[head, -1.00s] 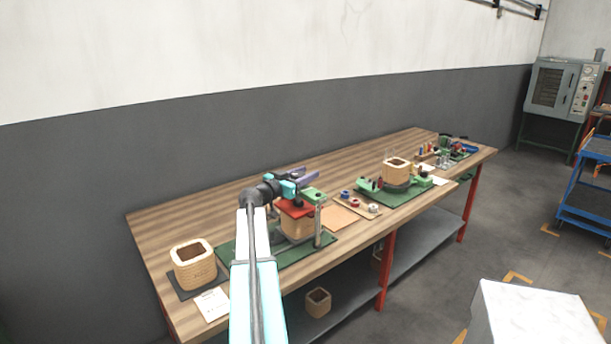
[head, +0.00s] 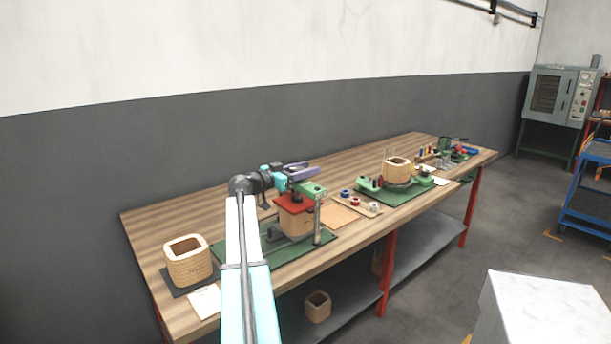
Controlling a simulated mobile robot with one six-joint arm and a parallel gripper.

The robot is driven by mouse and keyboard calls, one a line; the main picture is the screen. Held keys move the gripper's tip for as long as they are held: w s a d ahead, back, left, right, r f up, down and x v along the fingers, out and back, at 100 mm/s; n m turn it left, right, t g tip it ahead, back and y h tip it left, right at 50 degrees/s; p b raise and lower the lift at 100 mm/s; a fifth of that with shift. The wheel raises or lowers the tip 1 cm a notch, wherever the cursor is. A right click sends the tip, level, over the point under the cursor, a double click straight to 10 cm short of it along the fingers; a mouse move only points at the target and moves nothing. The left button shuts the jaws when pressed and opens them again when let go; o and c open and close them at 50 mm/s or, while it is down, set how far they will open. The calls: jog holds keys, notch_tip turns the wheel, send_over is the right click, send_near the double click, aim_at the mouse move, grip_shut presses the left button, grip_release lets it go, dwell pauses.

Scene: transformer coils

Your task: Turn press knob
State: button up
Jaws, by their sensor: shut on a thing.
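The press stands on a green base mat (head: 262,249) on the wooden bench, with a green top beam (head: 313,189), a red plate (head: 293,203) and a metal post (head: 317,222). A wooden coil block (head: 294,222) sits under the red plate. My gripper (head: 300,172) is at the top of the press, above the beam, with its purple fingers pointing right. It is shut on the press knob, which is mostly hidden by the fingers and the wrist.
A wooden coil block (head: 188,262) stands at the left end of the bench beside a paper card (head: 204,300). A tray with colored spools (head: 361,203) and a second green fixture (head: 367,184) are to the right. A white-topped box (head: 540,312) stands on the floor.

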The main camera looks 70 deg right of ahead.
dwell(0.3)
jog(key=o, duration=1.1)
jog(key=shift+c, duration=0.2)
jog(key=shift+a, duration=0.1)
jog(key=b+v, duration=0.1)
jog(key=v, duration=1.2)
jog(key=shift+w+a+b, duration=0.25)
jog(key=shift+a+b, duration=0.05)
jog(key=shift+b, duration=0.05)
